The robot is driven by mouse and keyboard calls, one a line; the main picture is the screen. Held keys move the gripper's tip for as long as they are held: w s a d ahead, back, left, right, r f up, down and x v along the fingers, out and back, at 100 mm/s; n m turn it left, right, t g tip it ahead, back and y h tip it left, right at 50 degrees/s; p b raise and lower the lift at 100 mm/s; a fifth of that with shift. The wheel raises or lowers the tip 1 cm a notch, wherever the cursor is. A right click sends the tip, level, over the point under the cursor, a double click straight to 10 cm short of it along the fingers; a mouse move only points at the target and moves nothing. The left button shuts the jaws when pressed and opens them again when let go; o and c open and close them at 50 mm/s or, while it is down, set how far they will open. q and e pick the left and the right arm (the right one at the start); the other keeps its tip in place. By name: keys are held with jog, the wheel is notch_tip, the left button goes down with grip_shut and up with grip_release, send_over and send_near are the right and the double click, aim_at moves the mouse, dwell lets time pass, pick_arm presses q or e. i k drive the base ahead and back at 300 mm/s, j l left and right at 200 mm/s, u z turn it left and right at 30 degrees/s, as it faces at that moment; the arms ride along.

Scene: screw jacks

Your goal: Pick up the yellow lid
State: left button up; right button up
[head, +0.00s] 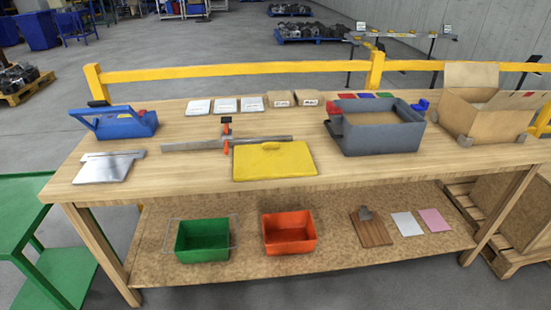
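The yellow lid (284,163) lies flat on the wooden workbench (210,180), near the front edge and about the middle. It is a flat rectangular panel with a small raised yellow handle on its top near the back edge. Nothing rests on it that I can see. Neither of my grippers shows in the head view.
A long metal bar clamp (190,145) lies just behind the lid, its near end close to the lid's back edge. A cardboard box (485,115) stands far right.

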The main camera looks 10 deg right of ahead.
aim_at(277, 160)
jog(key=z, duration=0.35)
jog(key=i+j+z, duration=0.1)
jog(key=j+z, duration=0.15)
jog(key=z, duration=0.15)
jog(key=j+z, duration=0.25)
jog(key=z, duration=0.2)
jog(key=i+j+z, duration=0.1)
jog(key=j+z, duration=0.5)
jog(key=z, duration=0.25)
